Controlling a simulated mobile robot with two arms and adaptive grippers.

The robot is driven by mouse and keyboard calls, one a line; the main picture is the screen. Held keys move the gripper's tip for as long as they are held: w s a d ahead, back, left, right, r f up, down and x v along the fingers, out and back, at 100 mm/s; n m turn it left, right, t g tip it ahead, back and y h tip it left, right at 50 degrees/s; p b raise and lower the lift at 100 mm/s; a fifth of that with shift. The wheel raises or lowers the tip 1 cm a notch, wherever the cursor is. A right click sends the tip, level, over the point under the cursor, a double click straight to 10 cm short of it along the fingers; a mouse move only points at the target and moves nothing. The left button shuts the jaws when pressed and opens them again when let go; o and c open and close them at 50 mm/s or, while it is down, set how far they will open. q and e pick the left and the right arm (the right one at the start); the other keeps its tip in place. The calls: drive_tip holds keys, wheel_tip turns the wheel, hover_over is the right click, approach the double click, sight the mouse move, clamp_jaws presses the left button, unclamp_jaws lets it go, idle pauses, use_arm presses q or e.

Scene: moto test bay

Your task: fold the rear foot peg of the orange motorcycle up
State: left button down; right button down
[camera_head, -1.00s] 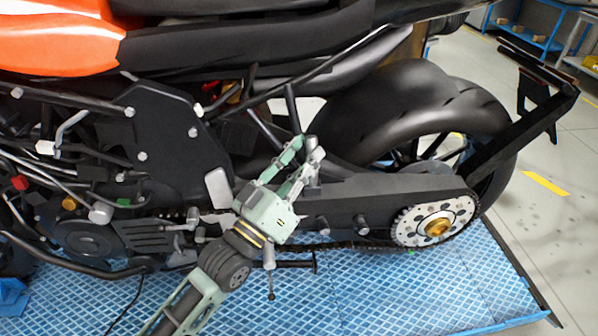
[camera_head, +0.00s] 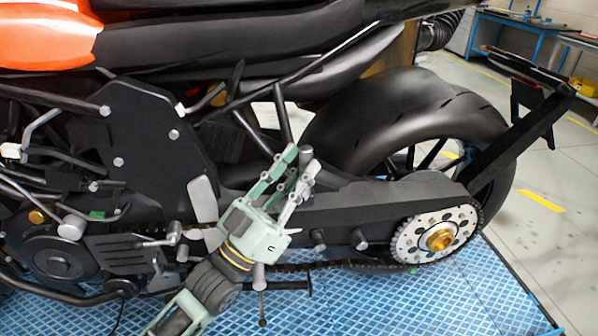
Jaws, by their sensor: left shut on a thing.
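The orange motorcycle (camera_head: 50,38) stands side-on, its rear wheel (camera_head: 400,110) to the right. My left gripper (camera_head: 300,160) reaches up from the lower left, in front of the swingarm and just left of the rear tyre. Its green-grey fingers are closed on a small grey part, seemingly the rear foot peg (camera_head: 305,151), whose end shows at the fingertips. The fingers hide most of the peg and its hinge, so its exact angle is unclear. My right gripper is out of view.
The black swingarm (camera_head: 385,200) and rear sprocket (camera_head: 437,235) lie right of the gripper. A dark frame strut (camera_head: 282,112) rises just above the fingertips. A blue textured platform (camera_head: 390,305) lies below. Open grey floor (camera_head: 560,240) is at right.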

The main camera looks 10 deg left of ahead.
sight(302, 170)
use_arm(q)
drive_tip(key=shift+s+r, duration=0.1)
drive_tip(key=shift+r, duration=0.15)
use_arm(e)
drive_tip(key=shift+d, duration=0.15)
use_arm(q)
drive_tip(key=c, duration=1.9)
unclamp_jaws()
drive_tip(key=shift+d, duration=0.1)
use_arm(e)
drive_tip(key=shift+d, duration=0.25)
use_arm(q)
drive_tip(key=shift+f, duration=0.15)
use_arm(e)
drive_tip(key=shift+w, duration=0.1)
use_arm(q)
drive_tip(key=shift+s+f, duration=0.1)
drive_tip(key=shift+f, duration=0.1)
drive_tip(key=v, duration=0.4)
drive_tip(key=shift+s+a+f, duration=0.1)
drive_tip(key=shift+s+a, duration=0.1)
drive_tip(key=shift+a, duration=0.05)
drive_tip(key=s+a, duration=0.8)
drive_tip(key=s, duration=0.1)
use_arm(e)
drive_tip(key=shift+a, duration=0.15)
use_arm(q)
drive_tip(key=shift+s, duration=0.1)
